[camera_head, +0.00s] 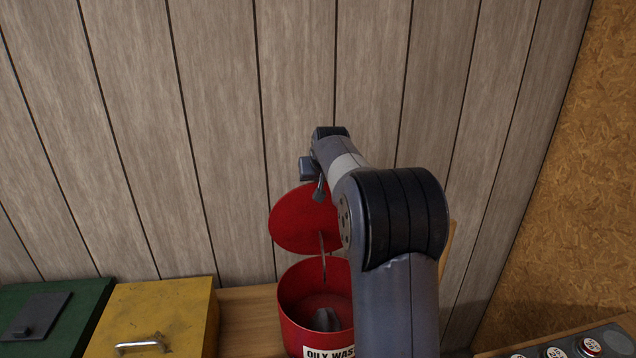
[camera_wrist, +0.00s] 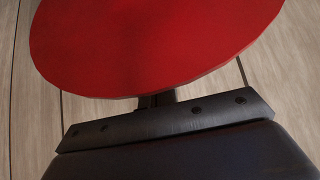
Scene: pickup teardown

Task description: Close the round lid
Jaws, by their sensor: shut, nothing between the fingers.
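The round red lid (camera_head: 300,222) stands raised and tilted above the red can, held up by a thin stay. The can (camera_head: 290,313) is open at the top, with a dark grey lump inside and an "OILY WAS..." label on its front. My gripper (camera_head: 319,195) is at the upper edge of the lid; contact cannot be told. In the wrist view the red lid (camera_wrist: 155,45) fills the upper middle, beyond the dark gripper body (camera_wrist: 165,122). My gripper is shut and empty. My arm hides the right part of the lid and can.
A yellow box (camera_head: 165,310) with a metal handle and a dark green box (camera_head: 60,310) stand left of the can. A plank wall (camera_head: 220,130) rises close behind the lid. A grey panel with round buttons (camera_head: 588,346) is at the lower right.

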